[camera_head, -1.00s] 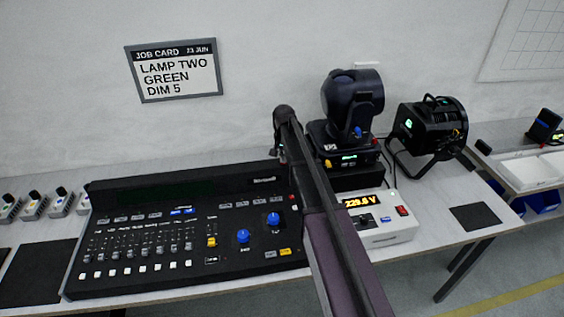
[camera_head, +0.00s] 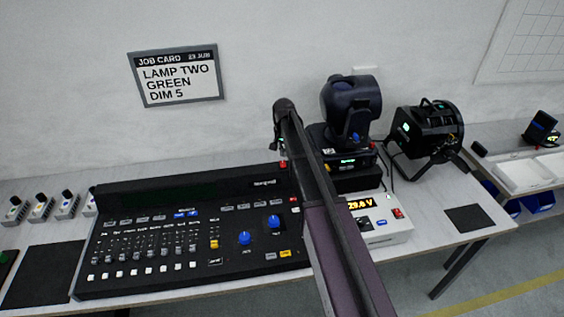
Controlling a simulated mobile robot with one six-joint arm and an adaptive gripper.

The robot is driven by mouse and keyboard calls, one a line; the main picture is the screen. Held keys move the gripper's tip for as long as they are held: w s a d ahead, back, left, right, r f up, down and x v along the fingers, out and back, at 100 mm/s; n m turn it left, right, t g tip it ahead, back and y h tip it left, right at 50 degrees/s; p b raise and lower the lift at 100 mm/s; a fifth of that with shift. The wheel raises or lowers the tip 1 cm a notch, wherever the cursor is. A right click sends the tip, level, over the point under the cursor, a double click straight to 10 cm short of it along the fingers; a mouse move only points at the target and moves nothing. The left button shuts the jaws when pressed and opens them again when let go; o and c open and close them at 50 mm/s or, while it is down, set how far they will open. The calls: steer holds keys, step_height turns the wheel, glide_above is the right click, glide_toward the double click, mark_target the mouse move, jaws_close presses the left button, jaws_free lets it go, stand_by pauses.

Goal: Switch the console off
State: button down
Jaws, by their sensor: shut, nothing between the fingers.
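The console (camera_head: 190,283) is a wide black desk with faders, blue knobs and lit blue buttons, and it lies on the table. Its dark green display (camera_head: 150,193) shows no readable text. A small red button (camera_head: 294,200) shows at its right side, beside my arm. My arm crosses the view from the bottom to above the console's back right corner. My gripper (camera_head: 281,152) hangs from the arm's end near that corner, small and mostly hidden by the arm. It is shut and holds nothing. I cannot tell whether it touches the console.
A white power box (camera_head: 385,232) with a lit readout and red switch stands right of my arm. Behind it are a moving-head lamp (camera_head: 350,105) and a black par can (camera_head: 430,130). A job card (camera_head: 177,76) hangs on the wall. A dark mat (camera_head: 468,218) lies bare at right.

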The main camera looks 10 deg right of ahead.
steer(key=shift+r+p, duration=0.85)
steer(key=shift+r, duration=0.2)
steer(key=s+n, duration=0.6)
steer(key=s, duration=2.3)
steer(key=shift+a, duration=0.15)
